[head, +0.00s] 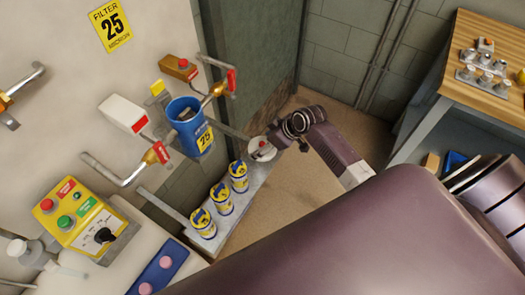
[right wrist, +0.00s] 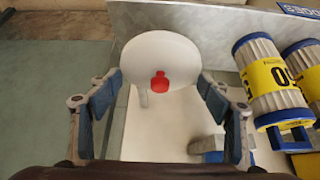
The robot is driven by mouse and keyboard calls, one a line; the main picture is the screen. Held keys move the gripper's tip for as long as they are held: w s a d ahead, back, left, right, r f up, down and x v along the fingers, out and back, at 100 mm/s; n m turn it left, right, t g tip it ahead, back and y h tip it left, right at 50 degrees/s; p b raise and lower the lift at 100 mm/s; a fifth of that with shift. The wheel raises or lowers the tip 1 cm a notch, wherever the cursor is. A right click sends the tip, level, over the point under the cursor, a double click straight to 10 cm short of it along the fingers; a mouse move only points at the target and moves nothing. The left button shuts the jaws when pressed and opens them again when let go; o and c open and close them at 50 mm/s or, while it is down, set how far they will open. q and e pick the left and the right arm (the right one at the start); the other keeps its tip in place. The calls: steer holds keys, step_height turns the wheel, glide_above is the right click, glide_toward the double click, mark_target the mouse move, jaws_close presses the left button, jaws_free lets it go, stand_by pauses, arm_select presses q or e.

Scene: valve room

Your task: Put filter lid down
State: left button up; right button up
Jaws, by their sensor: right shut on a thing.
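The filter lid (head: 262,152) is a round white disc with a red knob. In the head view it is at the far end of the narrow shelf. My right gripper (head: 272,146) is at the lid. In the right wrist view the lid (right wrist: 160,52) lies between the fingers of my right gripper (right wrist: 160,88), its red knob facing the camera. The right gripper is shut on the lid. Whether the lid touches the shelf cannot be told. The blue filter housing (head: 186,134) on the wall has its top open. My left gripper is not in view.
Three yellow-labelled filter cartridges (head: 222,199) stand in a row on the grey shelf (head: 226,226), close to the lid. Pipes with red-handled valves (head: 157,153) flank the housing. A control box (head: 80,215) is at left. A wooden table (head: 480,100) is at right.

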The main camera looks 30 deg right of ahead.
steer(key=shift+f, duration=2.2)
steer(key=shift+f, duration=0.15)
steer(key=o, duration=1.5)
steer(key=shift+c, duration=0.2)
steer(key=shift+r, duration=0.25)
steer(key=v, duration=1.1)
steer(key=shift+s+r, duration=0.25)
steer(key=shift+r, duration=0.05)
